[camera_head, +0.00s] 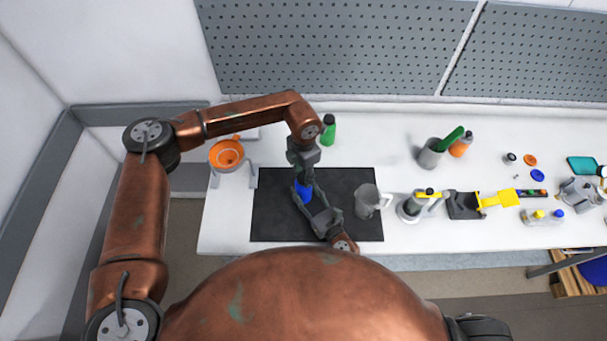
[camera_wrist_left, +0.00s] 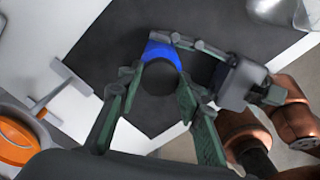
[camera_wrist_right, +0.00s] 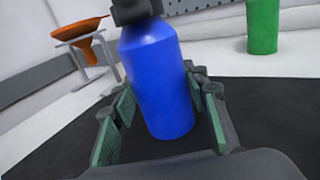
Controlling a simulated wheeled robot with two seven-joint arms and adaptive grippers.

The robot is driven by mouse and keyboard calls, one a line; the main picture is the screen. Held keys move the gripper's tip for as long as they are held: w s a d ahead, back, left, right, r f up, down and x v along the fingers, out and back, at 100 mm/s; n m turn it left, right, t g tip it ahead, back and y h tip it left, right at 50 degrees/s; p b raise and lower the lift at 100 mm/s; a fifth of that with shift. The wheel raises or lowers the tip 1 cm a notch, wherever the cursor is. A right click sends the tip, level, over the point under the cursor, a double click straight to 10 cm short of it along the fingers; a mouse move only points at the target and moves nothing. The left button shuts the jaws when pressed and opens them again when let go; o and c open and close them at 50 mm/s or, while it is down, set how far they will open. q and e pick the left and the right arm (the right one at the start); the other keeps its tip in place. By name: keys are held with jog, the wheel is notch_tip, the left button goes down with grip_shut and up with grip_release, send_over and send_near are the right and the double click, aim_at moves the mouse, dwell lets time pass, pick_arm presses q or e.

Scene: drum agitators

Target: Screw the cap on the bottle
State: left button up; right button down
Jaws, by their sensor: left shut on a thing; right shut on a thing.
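The blue bottle (camera_head: 303,192) stands upright over the black mat, and its body fills the middle of the right wrist view (camera_wrist_right: 160,85). A dark cap (camera_wrist_left: 158,78) sits at the bottle's mouth; it also shows at the top of the right wrist view (camera_wrist_right: 135,10). My left gripper (camera_head: 302,174) points down from above and is shut on the cap. My right gripper (camera_head: 311,196) comes from the near side and is shut on the bottle's body. How far the cap is threaded cannot be seen.
The black mat (camera_head: 350,228) lies under the work. A grey mug (camera_head: 366,203) stands on its right part. An orange funnel (camera_head: 227,155) in a stand is at the left, and a green bottle (camera_head: 329,130) stands behind the mat. Several tools and containers crowd the table's right side.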

pick_arm(q)
jog(key=o, duration=1.3)
jog(key=shift+o, duration=0.2)
notch_tip(320, 180, up, 12)
pick_arm(e)
jog(key=c, duration=1)
grip_release()
jog(key=shift+c, duration=0.2)
jog(key=v, duration=1)
jog(key=shift+s+r, duration=0.1)
jog(key=shift+s, duration=0.15)
jog(key=shift+v, duration=0.8)
